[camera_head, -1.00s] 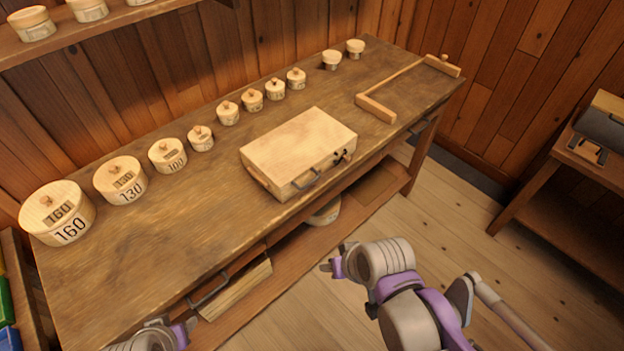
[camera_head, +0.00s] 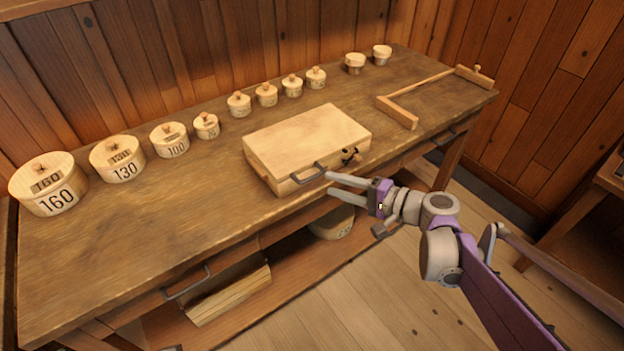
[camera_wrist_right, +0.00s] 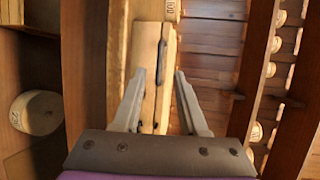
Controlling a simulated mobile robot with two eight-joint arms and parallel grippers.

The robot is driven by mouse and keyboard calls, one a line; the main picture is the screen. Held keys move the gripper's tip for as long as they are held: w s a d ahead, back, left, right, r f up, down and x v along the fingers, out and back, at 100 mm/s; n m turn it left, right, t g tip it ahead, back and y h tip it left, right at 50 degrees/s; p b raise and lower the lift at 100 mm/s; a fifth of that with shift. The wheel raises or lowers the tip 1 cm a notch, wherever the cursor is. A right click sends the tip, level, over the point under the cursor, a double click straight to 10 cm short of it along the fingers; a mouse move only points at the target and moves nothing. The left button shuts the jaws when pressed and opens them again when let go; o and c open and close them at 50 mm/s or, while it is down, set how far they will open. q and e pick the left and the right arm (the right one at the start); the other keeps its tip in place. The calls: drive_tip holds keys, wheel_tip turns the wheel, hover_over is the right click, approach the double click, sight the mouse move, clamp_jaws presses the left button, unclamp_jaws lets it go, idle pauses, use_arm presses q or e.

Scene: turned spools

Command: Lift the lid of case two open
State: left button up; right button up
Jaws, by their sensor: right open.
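A pale wooden case (camera_head: 305,138) lies closed on the workbench, lid down. I cannot read a number on it. Its dark handle (camera_head: 308,173) is on the front face, and a dark latch (camera_head: 350,156) sits to the right of it. My right gripper (camera_head: 331,185) is open and empty in front of the case, fingertips close to the right end of the handle. In the right wrist view the handle (camera_wrist_right: 161,60) shows ahead between the spread fingers (camera_wrist_right: 160,78); contact cannot be told. My left gripper is not in view.
Several lidded round boxes, such as the one marked 160 (camera_head: 48,185), line the back of the workbench (camera_head: 120,250). A wooden frame-like tool (camera_head: 398,112) lies right of the case. A round box (camera_head: 333,222) stands on the shelf below.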

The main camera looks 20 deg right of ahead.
sight(313, 178)
drive_tip(key=x, duration=0.7)
drive_tip(key=shift+w+a+b, duration=0.1)
drive_tip(key=shift+w+b, duration=0.05)
drive_tip(key=shift+b, duration=0.2)
clamp_jaws()
idle(1.0)
